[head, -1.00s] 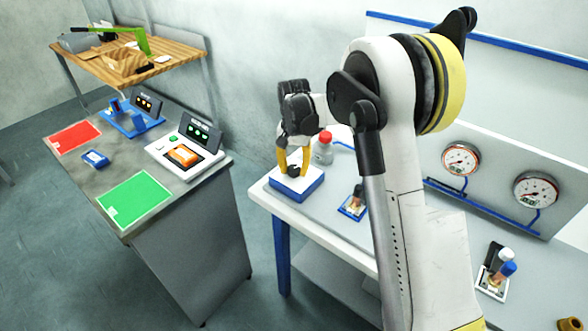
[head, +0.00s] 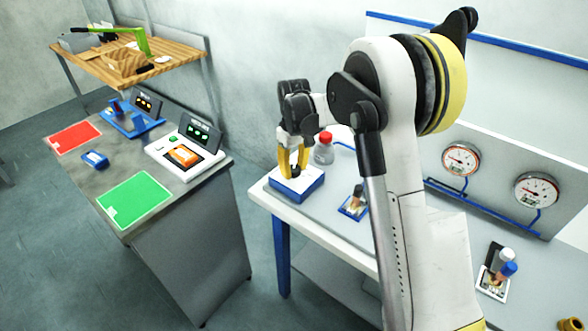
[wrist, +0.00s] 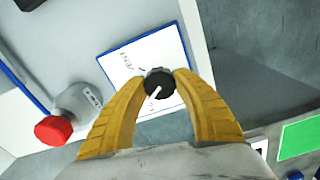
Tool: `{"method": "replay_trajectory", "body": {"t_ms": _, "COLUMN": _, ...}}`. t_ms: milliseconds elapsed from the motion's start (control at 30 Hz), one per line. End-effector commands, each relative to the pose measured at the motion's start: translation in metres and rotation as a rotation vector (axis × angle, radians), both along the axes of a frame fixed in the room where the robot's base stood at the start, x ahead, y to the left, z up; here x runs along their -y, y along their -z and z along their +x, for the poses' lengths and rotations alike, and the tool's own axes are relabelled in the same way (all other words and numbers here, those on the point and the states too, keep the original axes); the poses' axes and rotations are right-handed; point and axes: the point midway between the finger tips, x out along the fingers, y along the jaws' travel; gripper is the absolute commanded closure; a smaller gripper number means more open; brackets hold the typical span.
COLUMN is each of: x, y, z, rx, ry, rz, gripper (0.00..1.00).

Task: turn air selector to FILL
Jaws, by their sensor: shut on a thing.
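The air selector is a white-topped blue box (head: 308,188) on the near left corner of the white bench. In the wrist view its black round knob (wrist: 159,85) with a white pointer line sits on the white plate (wrist: 130,60). Lettering on the plate reads VENT; other lettering is hidden or too small to read. The pointer line slants toward the lower left of the picture. My gripper (head: 293,172) points down over the box; in the wrist view its two yellow fingers (wrist: 160,92) are shut on the knob, one at each side.
A red-capped bottle (head: 324,149) stands close behind the selector; its red cap (wrist: 53,130) shows in the wrist view. Two gauges (head: 460,159) are on the panel. A grey table (head: 200,200) with red and green mats stands left, across a floor gap.

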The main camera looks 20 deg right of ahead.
Motion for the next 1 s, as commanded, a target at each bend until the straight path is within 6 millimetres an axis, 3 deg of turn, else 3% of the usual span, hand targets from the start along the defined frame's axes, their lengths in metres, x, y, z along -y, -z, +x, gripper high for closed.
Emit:
{"method": "replay_trajectory", "body": {"t_ms": 400, "x": 0.0, "y": 0.0, "z": 0.0, "rx": 0.0, "ry": -0.184, "rz": 0.0, "gripper": 0.96}}
{"method": "replay_trajectory", "body": {"t_ms": 967, "x": 0.0, "y": 0.0001, "z": -0.0001, "rx": 0.0, "ry": -0.209, "rz": 0.0, "gripper": 0.96}}
{"method": "replay_trajectory", "body": {"t_ms": 1000, "x": 0.0, "y": 0.0001, "z": -0.0001, "rx": 0.0, "ry": -0.209, "rz": 0.0, "gripper": 0.53}}
